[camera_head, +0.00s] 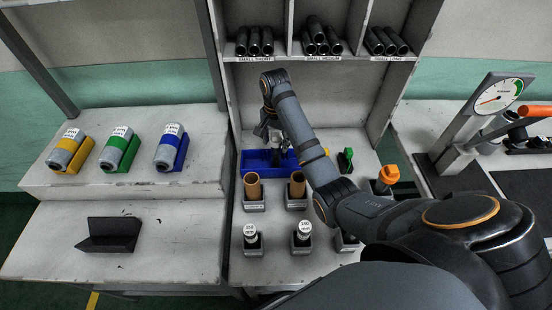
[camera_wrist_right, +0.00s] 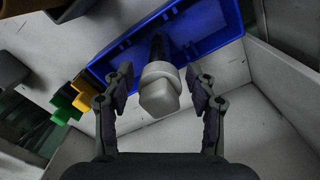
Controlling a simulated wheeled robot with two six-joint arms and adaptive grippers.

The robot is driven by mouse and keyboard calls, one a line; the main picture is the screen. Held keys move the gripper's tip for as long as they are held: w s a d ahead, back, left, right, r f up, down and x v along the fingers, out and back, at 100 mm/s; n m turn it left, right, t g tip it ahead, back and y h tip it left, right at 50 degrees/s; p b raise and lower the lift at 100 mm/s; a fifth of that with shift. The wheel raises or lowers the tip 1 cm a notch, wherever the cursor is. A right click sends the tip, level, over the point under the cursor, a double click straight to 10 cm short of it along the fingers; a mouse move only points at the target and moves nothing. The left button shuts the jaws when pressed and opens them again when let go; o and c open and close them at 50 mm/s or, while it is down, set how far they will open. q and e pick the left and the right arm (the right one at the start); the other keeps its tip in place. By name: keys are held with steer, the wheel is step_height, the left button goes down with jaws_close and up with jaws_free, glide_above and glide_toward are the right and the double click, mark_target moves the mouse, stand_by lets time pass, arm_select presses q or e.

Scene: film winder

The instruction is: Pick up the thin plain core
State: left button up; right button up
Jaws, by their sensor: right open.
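My right gripper (camera_head: 278,143) is over the blue tray (camera_head: 255,160) at the back of the bench. In the right wrist view the right gripper (camera_wrist_right: 160,92) is open, with one finger on each side of a pale blocky head on a dark stem (camera_wrist_right: 158,95). The stem runs toward the blue tray (camera_wrist_right: 207,40). Dark thin tubes (camera_head: 254,41) lie in the labelled shelf compartments above. Two brown tubes (camera_head: 253,187) stand in holders in front of the tray. Which piece is the thin plain core is not clear. My left gripper is not in view.
White-topped pieces (camera_head: 304,232) stand in front holders. An orange piece (camera_head: 388,176) and a green piece (camera_head: 345,160) are right of the tray. Several coloured rolls (camera_head: 120,148) lie on the left ledge. A dial gauge (camera_head: 497,96) stands far right.

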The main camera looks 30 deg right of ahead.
mark_target(276, 155)
step_height(276, 155, down, 4)
steer(key=shift+w+d+r+b, duration=0.1)
steer(key=shift+d+b, duration=0.05)
steer(key=shift+b, duration=0.45)
steer(key=shift+r, duration=0.15)
steer(key=c, duration=1.1)
